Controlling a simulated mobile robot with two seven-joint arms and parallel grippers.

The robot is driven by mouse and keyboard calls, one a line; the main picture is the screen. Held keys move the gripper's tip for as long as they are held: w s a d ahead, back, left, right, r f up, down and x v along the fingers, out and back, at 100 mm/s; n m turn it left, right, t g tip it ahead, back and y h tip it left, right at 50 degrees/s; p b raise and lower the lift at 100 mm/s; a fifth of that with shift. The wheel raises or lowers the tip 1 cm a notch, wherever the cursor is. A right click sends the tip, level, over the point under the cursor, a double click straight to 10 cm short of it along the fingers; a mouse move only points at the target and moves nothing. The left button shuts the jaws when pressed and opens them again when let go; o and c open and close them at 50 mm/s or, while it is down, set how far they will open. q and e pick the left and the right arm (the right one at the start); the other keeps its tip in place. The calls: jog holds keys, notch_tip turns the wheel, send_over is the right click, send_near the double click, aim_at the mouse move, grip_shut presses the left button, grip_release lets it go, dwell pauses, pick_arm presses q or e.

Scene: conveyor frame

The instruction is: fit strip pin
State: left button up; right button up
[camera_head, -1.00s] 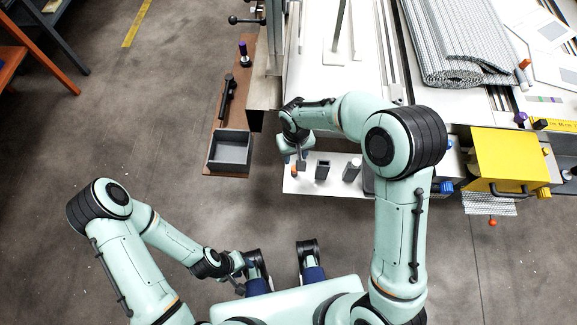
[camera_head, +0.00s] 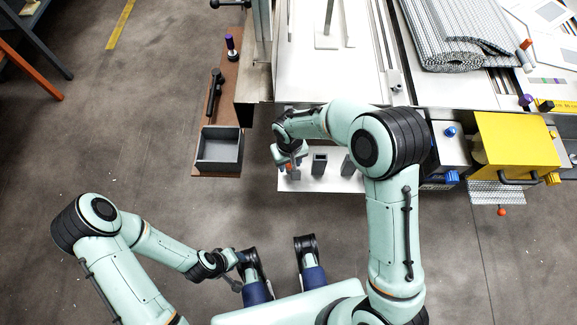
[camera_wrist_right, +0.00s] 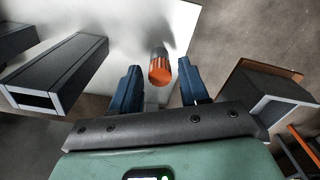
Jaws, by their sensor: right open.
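The pin (camera_wrist_right: 160,70) appears to be the dark cylinder with an orange end, standing on a white plate. In the right wrist view it sits between the two blue fingers of my right gripper (camera_wrist_right: 161,84), which are apart with gaps on both sides. In the head view my right gripper (camera_head: 290,164) is over the left end of the white shelf (camera_head: 300,184), and only a bit of orange shows there. My left gripper (camera_head: 234,283) hangs low over the floor, away from the shelf; its fingers are too unclear to judge.
A dark hollow block (camera_head: 320,163) stands right of the pin, with a grey piece (camera_head: 347,165) beyond it. A grey open bin (camera_head: 220,149) sits on the brown board to the left. A yellow box (camera_head: 515,145) is on the right.

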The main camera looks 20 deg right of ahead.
grip_shut()
jog(key=shift+r+p, duration=1.9)
jog(key=shift+r, duration=0.8)
jog(key=shift+f, duration=0.1)
